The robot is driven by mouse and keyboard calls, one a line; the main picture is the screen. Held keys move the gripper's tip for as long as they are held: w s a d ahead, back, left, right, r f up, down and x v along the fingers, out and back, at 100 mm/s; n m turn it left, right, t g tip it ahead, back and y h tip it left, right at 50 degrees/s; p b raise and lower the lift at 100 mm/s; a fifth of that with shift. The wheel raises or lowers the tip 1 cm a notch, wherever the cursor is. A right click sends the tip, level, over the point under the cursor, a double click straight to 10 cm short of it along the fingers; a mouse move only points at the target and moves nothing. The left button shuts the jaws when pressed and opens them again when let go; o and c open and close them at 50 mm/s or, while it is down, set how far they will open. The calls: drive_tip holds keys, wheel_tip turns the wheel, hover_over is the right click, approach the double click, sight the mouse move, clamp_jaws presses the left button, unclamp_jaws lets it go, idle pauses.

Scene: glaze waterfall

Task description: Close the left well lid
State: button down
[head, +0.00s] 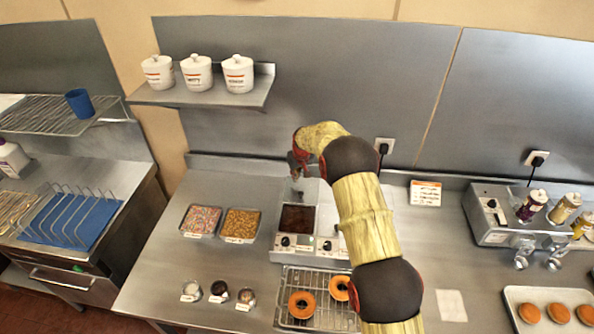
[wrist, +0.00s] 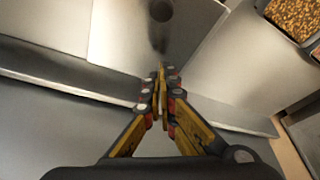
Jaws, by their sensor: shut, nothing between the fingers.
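The warmer (head: 285,254) stands on the steel counter. Its left well (head: 297,219) is uncovered and shows dark brown glaze. A grey steel panel that looks like the left well lid (head: 311,190) stands raised at the well's back edge. In the wrist view a pale steel panel with a dark round spot, likely this lid (wrist: 120,35), fills the top middle. My gripper (head: 297,180) is behind the well, close to the panel; its shut fingertips (wrist: 161,78) point toward it. I cannot tell whether they touch. My arm hides much of the warmer's right side.
Two topping trays (head: 241,225) sit left of the warmer. A rack (head: 318,318) with orange-brown rings stands in front. The back wall (head: 330,90) and a socket (head: 384,145) are close behind my gripper. A shelf (head: 190,95) with three canisters hangs upper left.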

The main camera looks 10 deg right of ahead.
sight(297, 189)
drive_tip(key=s, duration=0.3)
drive_tip(key=shift+d+f+p, duration=0.1)
drive_tip(key=shift+d+p, duration=0.1)
drive_tip(key=shift+p, duration=0.1)
drive_tip(key=shift+s+f, duration=0.25)
drive_tip(key=shift+s, duration=0.25)
drive_tip(key=shift+s, duration=0.1)
drive_tip(key=s+a+b, duration=0.1)
drive_tip(key=s+a, duration=0.1)
drive_tip(key=s, duration=0.5)
drive_tip(key=s+a+b, duration=0.2)
drive_tip(key=s, duration=0.5)
drive_tip(key=shift+s+a, duration=0.25)
drive_tip(key=shift+a, duration=0.1)
